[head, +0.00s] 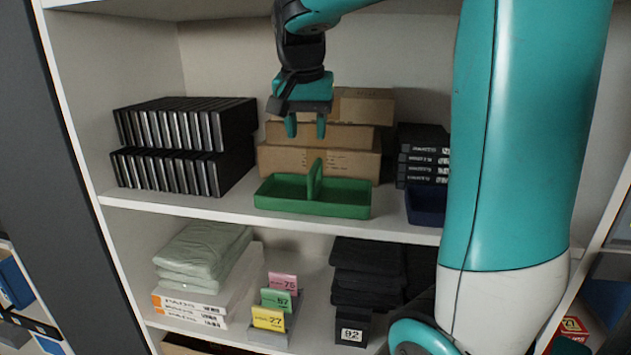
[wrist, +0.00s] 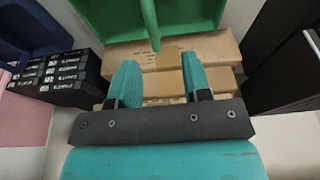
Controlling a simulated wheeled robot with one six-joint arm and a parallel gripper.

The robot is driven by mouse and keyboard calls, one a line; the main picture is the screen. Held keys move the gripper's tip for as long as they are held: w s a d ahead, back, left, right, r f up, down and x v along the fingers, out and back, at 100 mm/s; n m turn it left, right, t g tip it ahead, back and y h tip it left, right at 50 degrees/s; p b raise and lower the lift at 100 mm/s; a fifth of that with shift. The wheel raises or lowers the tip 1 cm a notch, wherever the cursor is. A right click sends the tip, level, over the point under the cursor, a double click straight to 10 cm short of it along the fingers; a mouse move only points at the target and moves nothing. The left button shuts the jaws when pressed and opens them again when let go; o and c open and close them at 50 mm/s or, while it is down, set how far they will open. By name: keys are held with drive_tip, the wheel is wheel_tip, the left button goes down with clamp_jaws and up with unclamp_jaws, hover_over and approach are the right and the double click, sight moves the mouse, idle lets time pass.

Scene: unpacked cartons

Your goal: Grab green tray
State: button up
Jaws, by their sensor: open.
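The green tray (head: 335,208) sits on the upper shelf near its front edge, with a raised upright divider or handle in its middle. It also shows at the top of the wrist view (wrist: 110,40), where only part of it is in frame. My gripper (head: 306,128) is above the tray, pointing down, with its teal fingers apart and nothing between them. In the wrist view the open fingers (wrist: 154,80) show with the tray's green divider lying just beyond the gap between them. The gripper does not appear to touch the tray.
Brown cartons (head: 325,162) are stacked right behind the tray. Black cases (head: 185,145) stand in rows to the left. Black boxes (head: 423,155) and a dark blue bin (head: 426,206) are to the right, partly hidden by my arm.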

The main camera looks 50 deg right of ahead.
sight(315, 164)
drive_tip(key=x, duration=0.4)
drive_tip(key=d+x, duration=0.1)
drive_tip(key=x, duration=0.1)
drive_tip(key=shift+s+r, duration=0.1)
drive_tip(key=x, duration=0.2)
drive_tip(key=p+x, duration=0.1)
drive_tip(key=x, duration=0.2)
drive_tip(key=shift+s+f+p, duration=0.15)
drive_tip(key=shift+f+p, duration=0.2)
drive_tip(key=shift+c, duration=0.2)
clamp_jaws()
